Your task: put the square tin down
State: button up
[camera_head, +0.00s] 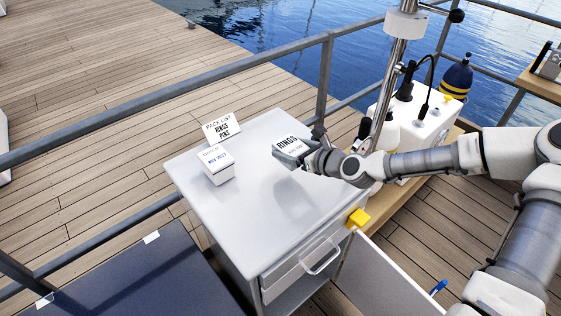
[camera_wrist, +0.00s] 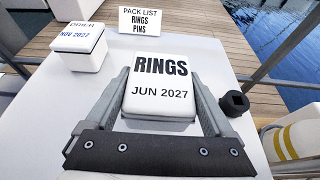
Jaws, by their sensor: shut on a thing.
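My gripper (camera_head: 296,152) is shut on a white square tin (camera_head: 285,142) with a lid reading RINGS. In the wrist view the tin (camera_wrist: 160,92) sits between the two grey fingers, its label reading RINGS, JUN 2027. The tin is over the far right part of the pale cabinet top (camera_head: 240,225). A soft dark patch shows on the top below it; the tin's underside is hidden, so I cannot tell whether it touches. A second white tin (camera_head: 218,165), marked NOV 2027, stands on the top to the left.
A pack list card (camera_head: 221,127) reading RINGS, PINS stands behind the second tin. A black knob (camera_wrist: 234,103) is close right of my gripper. A yellow block (camera_head: 358,217) is at the cabinet's front right corner, by an open door (camera_head: 385,275). The front of the top is clear.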

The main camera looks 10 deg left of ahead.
aim_at(281, 170)
jog(key=a+f, duration=0.1)
jog(key=w+a+f, duration=0.1)
jog(key=a, duration=0.1)
jog(key=shift+w, duration=0.1)
jog(key=shift+f+b, duration=0.35)
jog(key=shift+f, duration=1.55)
jog(key=shift+f, duration=0.2)
jog(key=o, duration=1.4)
